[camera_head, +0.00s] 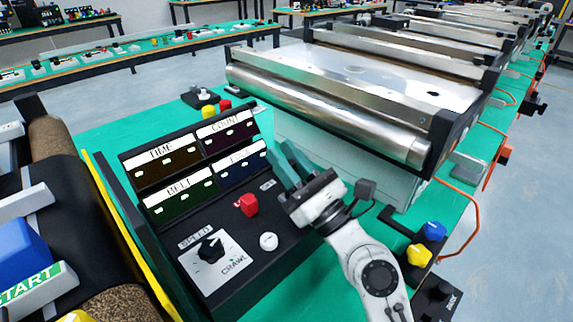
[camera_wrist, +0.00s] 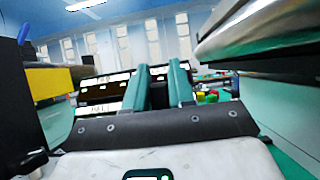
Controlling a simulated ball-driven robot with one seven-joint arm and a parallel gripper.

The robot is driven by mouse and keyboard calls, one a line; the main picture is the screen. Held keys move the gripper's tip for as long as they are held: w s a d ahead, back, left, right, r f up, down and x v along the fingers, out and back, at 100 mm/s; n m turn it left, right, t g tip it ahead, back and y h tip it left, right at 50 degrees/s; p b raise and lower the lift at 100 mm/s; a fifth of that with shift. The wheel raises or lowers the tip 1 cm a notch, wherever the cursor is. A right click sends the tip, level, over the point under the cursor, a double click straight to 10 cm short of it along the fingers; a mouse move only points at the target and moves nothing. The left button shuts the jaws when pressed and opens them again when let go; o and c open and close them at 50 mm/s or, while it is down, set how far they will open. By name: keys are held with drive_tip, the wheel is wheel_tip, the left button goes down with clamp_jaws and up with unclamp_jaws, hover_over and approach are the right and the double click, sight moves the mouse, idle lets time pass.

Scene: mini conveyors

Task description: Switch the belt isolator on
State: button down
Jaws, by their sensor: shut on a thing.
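The black control panel (camera_head: 225,235) stands on the green table, with a red switch (camera_head: 248,204), a round white button (camera_head: 268,241) and a black speed knob (camera_head: 210,248) on its face. No readable label tells which of these is the belt isolator. My gripper (camera_head: 281,152) has its two teal fingers at the panel's right side, beyond the red switch and apart from it. The fingers also show in the wrist view (camera_wrist: 161,70), a narrow gap between them. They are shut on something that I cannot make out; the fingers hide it.
Four labelled displays, one marked BELT (camera_head: 180,200), fill the panel's upper part. A metal roller conveyor (camera_head: 340,115) stands close behind my gripper. A dark belt with a blue block (camera_head: 22,250) lies at the left. Blue and yellow knobs (camera_head: 427,243) sit at the right.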

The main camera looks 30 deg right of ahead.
drive_tip(key=c, duration=1)
unclamp_jaws()
drive_tip(key=shift+c, duration=0.2)
drive_tip(key=shift+r+p, duration=0.4)
drive_tip(key=shift+r, duration=0.05)
drive_tip(key=r+p, duration=0.1)
drive_tip(key=r, duration=0.1)
drive_tip(key=s+r+p, duration=0.1)
drive_tip(key=r+p, duration=0.1)
drive_tip(key=s+r+p, duration=0.8)
drive_tip(key=s+p, duration=0.5)
